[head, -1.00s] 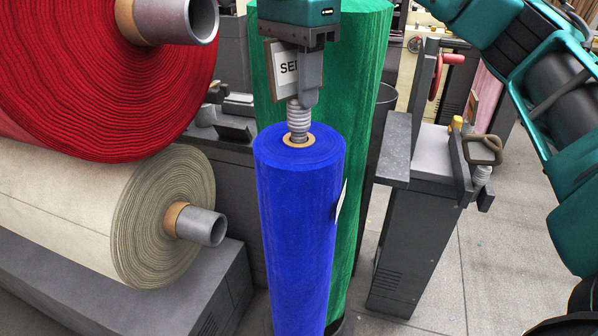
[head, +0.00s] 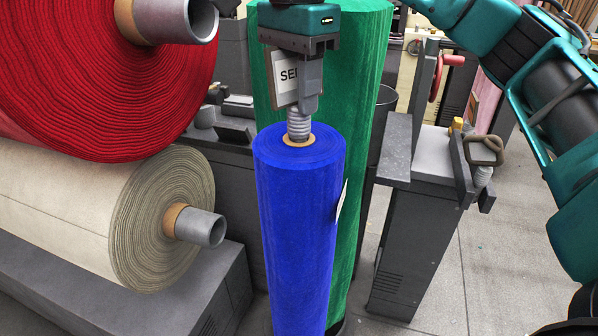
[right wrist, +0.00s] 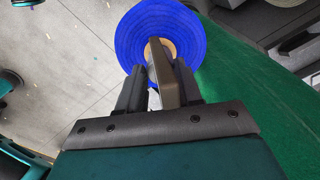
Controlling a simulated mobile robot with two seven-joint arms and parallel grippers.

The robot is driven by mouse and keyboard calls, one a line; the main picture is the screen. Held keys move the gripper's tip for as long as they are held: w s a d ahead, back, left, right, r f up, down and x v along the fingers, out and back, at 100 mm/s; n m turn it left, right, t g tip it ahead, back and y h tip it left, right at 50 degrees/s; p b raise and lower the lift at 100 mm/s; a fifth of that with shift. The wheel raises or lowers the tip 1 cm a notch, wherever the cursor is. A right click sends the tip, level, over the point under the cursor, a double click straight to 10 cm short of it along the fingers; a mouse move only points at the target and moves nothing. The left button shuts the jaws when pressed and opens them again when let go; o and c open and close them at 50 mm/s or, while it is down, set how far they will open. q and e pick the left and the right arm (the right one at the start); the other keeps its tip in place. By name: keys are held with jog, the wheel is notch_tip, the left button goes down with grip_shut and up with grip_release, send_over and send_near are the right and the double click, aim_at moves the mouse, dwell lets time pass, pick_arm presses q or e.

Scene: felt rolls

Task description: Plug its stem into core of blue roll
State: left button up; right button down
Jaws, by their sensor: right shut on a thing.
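The blue roll (head: 300,230) stands upright in the middle of the head view. Its tan core ring (head: 290,143) shows at the top. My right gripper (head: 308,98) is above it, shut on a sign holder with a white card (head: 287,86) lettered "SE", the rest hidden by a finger. The holder's grey ribbed stem (head: 298,125) points straight down, and its lower end is inside the core, out of sight. In the right wrist view the holder (right wrist: 162,72) is between the fingers, over the blue roll (right wrist: 133,42). My left gripper is not in view.
A tall green roll (head: 365,130) stands right behind the blue one. Red (head: 90,70) and cream (head: 80,210) rolls lie at the left with grey core ends sticking out.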

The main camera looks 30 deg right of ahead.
jog(key=shift+f, duration=0.4)
dwell(0.3)
jog(key=c, duration=0.7)
grip_release()
jog(key=shift+c, duration=0.9)
jog(key=shift+c, duration=0.3)
jog(key=shift+c, duration=0.5)
jog(key=o, duration=0.6)
